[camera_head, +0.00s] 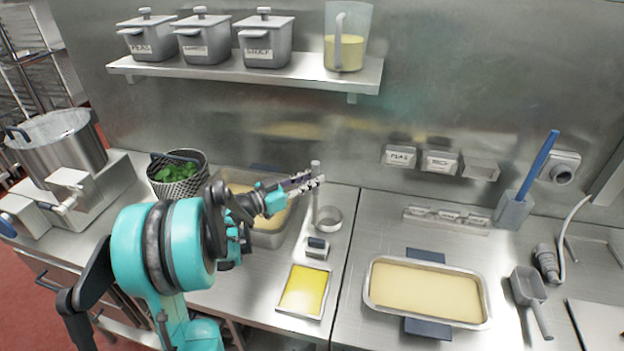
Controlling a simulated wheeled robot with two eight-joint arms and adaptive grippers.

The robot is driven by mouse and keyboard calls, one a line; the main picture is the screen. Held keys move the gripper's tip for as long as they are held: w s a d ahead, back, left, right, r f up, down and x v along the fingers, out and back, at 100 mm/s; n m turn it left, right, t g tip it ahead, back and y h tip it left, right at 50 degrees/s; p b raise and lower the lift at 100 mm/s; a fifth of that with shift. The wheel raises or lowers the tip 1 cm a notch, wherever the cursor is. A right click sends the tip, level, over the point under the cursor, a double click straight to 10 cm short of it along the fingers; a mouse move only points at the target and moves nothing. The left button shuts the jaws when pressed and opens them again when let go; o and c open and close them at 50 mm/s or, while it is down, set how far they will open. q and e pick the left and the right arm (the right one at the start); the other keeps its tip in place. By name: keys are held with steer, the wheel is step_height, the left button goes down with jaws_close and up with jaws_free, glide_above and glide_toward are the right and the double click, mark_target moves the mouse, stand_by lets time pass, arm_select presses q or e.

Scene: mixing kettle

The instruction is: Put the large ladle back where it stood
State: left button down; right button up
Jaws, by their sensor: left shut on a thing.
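The large ladle (328,219) is a metal cup with an upright handle, near the middle of the counter beside the tray of pale liquid. My left gripper (309,182) reaches in from the left and is shut on the upper part of the handle. The ladle hangs roughly upright; I cannot tell whether its cup touches the counter. My right gripper is out of view.
Left of the ladle are a pale-filled pan (268,238), partly behind my arm, and a basket of greens (178,178). A yellow tray (303,291) and small grey device (317,248) lie in front. A large pale-filled tray (372,298) is right; a shelf (300,68) is above.

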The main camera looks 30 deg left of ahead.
arm_select(q)
steer(key=c, duration=0.9)
jaws_free()
steer(key=v, duration=0.8)
stand_by(0.3)
stand_by(0.4)
